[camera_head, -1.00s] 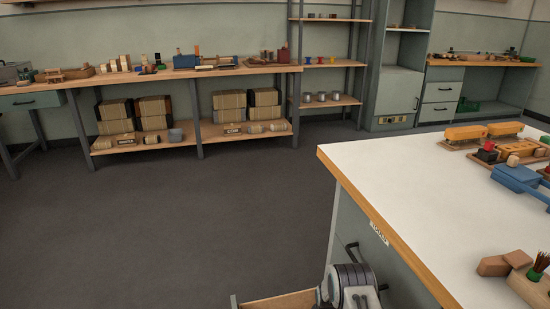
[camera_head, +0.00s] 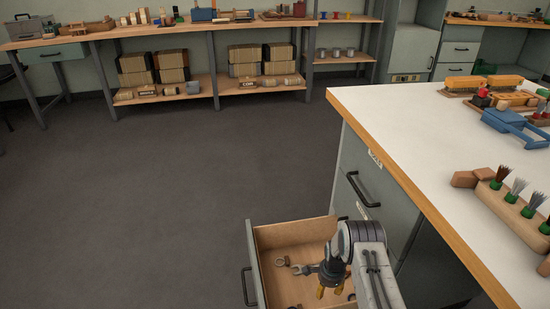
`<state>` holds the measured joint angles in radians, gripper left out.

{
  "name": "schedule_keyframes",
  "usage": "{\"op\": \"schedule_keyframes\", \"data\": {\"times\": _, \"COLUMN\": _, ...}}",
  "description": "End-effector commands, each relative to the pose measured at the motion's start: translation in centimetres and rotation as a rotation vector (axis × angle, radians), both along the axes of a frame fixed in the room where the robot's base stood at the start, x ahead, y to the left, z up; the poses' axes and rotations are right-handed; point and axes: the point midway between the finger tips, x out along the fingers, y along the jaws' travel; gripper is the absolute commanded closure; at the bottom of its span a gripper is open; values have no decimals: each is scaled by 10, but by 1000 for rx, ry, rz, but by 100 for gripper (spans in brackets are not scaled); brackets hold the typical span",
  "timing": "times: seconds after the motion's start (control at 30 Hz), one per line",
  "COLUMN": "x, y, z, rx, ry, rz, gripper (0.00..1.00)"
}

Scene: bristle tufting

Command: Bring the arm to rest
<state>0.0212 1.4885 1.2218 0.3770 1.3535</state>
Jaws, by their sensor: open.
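My arm reaches in from the lower right in the head view, bent down over an open drawer (camera_head: 294,233). My gripper (camera_head: 330,291) points downward with its yellow fingertips apart. It is open, and nothing shows between the fingers. It is over or inside the drawer; its exact height above the drawer floor is hard to tell. Part of the drawer is hidden behind my arm.
The white-topped bench (camera_head: 400,120) with a wooden edge stands at the right. On it are a wooden block with bristle tufts (camera_head: 512,212), a blue tool (camera_head: 515,124) and yellow-topped pieces (camera_head: 487,83). Grey floor (camera_head: 140,200) is clear at left. Shelves with boxes line the back.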

Motion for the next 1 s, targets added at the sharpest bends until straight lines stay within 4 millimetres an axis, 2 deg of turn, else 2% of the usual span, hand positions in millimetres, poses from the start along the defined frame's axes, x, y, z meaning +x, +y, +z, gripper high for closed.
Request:
{"op": "schedule_keyframes", "data": {"times": 0.07, "x": 0, "y": 0, "z": 1, "rx": 0, "ry": -1, "rz": 0, "gripper": 51}}
{"op": "schedule_keyframes", "data": {"times": 0.1, "x": 3, "y": 0, "z": 11, "rx": 0, "ry": -5, "rz": 8, "gripper": 51}}
{"op": "schedule_keyframes", "data": {"times": 0.37, "x": 9, "y": 0, "z": 49, "rx": -3, "ry": -12, "rz": 53, "gripper": 51}}
{"op": "schedule_keyframes", "data": {"times": 0.47, "x": 13, "y": 0, "z": 69, "rx": -5, "ry": -17, "rz": 76, "gripper": 51}}
{"op": "schedule_keyframes", "data": {"times": 0.67, "x": 19, "y": 1, "z": 126, "rx": -10, "ry": -29, "rz": 142, "gripper": 51}}
{"op": "schedule_keyframes", "data": {"times": 0.77, "x": 21, "y": 1, "z": 167, "rx": -15, "ry": -39, "rz": 187, "gripper": 51}}
{"op": "schedule_keyframes", "data": {"times": 0.87, "x": 22, "y": 1, "z": 222, "rx": -21, "ry": -53, "rz": 248, "gripper": 51}}
{"op": "schedule_keyframes", "data": {"times": 1.0, "x": 14, "y": 2, "z": 315, "rx": -34, "ry": -73, "rz": 359, "gripper": 51}}
